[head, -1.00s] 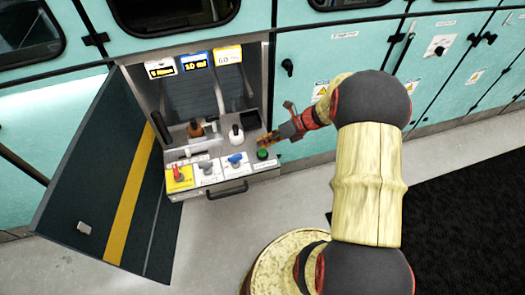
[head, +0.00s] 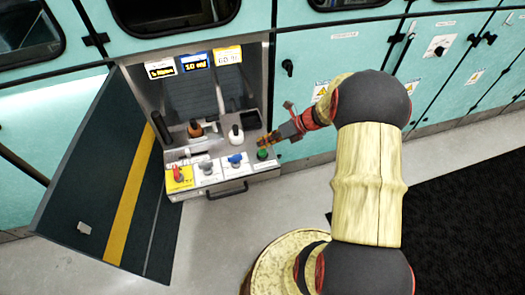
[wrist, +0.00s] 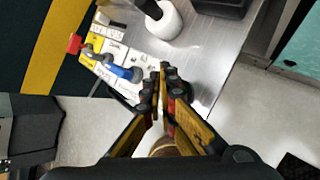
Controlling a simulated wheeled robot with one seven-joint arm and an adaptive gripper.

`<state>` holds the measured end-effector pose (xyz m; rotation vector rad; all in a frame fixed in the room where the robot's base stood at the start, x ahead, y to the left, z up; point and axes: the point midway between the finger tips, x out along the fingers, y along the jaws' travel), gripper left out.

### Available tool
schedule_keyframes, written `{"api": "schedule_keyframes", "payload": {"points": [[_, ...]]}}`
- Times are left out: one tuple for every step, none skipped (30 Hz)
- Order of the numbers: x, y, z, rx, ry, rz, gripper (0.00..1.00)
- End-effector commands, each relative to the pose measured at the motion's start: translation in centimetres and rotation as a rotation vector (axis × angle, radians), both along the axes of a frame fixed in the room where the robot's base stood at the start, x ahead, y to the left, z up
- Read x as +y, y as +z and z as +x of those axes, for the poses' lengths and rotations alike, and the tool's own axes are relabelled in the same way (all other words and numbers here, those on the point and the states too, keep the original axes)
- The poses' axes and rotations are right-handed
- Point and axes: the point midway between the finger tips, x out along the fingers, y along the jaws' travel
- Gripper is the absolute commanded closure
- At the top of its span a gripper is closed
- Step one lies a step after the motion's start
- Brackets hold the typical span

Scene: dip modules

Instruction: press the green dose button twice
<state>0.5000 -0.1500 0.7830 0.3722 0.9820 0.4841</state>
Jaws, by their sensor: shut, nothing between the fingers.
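The green dose button (head: 262,154) sits at the right end of the front panel of an open cabinet unit. My gripper (head: 263,141) is shut and empty, with its fingertips just above and behind the button in the head view. I cannot tell whether they touch it. In the wrist view the closed fingers (wrist: 164,88) point at the metal shelf, and the green button is not visible there, likely hidden by the fingers.
On the same panel are a blue knob (head: 235,159), a grey knob (head: 207,167) and a red switch on a yellow plate (head: 179,176). A white bottle (head: 236,134) stands behind. The open cabinet door (head: 100,185) is at left. A handle (head: 228,190) projects below.

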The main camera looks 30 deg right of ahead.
Motion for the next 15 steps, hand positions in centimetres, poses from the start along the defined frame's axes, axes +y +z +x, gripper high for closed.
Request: {"api": "schedule_keyframes", "payload": {"points": [[0.02,-0.10,-0.02,0.001,-0.001,0.000,1.00],[0.02,-0.16,-0.02,0.001,-0.001,0.000,1.00],[0.02,-0.27,-0.02,0.001,-0.001,0.001,1.00],[0.01,-0.39,-0.02,0.001,-0.001,0.001,1.00],[0.02,-0.49,-0.02,0.002,-0.002,0.001,1.00],[0.01,-0.62,-0.02,0.002,-0.002,0.001,1.00],[0.00,-0.68,-0.02,0.001,-0.001,0.001,1.00],[0.00,-0.73,-0.01,0.001,-0.001,0.001,1.00],[-0.01,-0.75,0.00,0.001,-0.001,0.000,1.00],[-0.01,-0.75,0.00,0.000,-0.001,-0.001,1.00],[-0.01,-0.75,0.00,0.000,-0.001,-0.001,1.00],[-0.01,-0.76,-0.01,0.000,-0.001,-0.001,1.00],[0.00,-0.76,0.00,0.000,0.000,0.000,1.00],[0.00,-0.77,-0.01,0.000,0.000,0.000,1.00],[0.00,-0.77,-0.01,0.000,0.000,0.000,1.00]]}}
